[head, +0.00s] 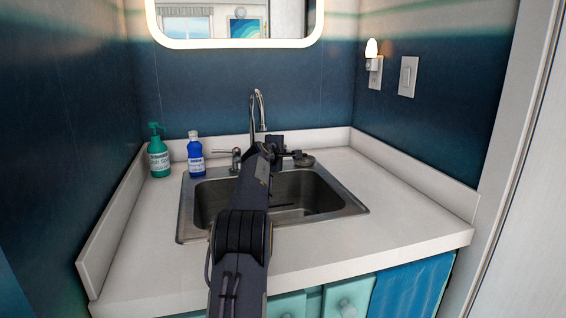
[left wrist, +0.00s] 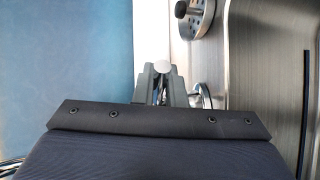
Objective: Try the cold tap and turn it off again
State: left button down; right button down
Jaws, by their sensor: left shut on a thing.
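The chrome tap spout (head: 258,105) rises at the back of the steel sink (head: 330,206) and arches over. The left tap handle (head: 236,160) shows to the left of my arm. My left gripper (head: 277,148) reaches over the sink to the right of the spout base. In the left wrist view its fingers (left wrist: 163,82) are shut on a handle with a pale round end (left wrist: 163,68); this is the right-hand tap handle. A chrome base (left wrist: 202,97) shows beside the fingers. My arm hides part of the basin, and I cannot tell whether water runs. My right gripper is out of view.
A round metal strainer (head: 304,160) with a dark knob lies on the sink's back rim, close right of my gripper. A green soap bottle (head: 158,152) and a blue bottle (head: 195,156) stand at the left. The counter right of the sink (head: 400,215) is clear.

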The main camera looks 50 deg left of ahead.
pick_arm(q)
jog(key=shift+s+f+m+t+h+b, duration=0.15)
jog(key=shift+m+t+h+b, duration=0.15)
jog(key=shift+m+h+b, duration=0.15)
jog(key=c, duration=1.5)
grip_release()
jog(key=b+v, duration=0.1)
jog(key=v, duration=0.7)
jog(key=shift+b, duration=0.35)
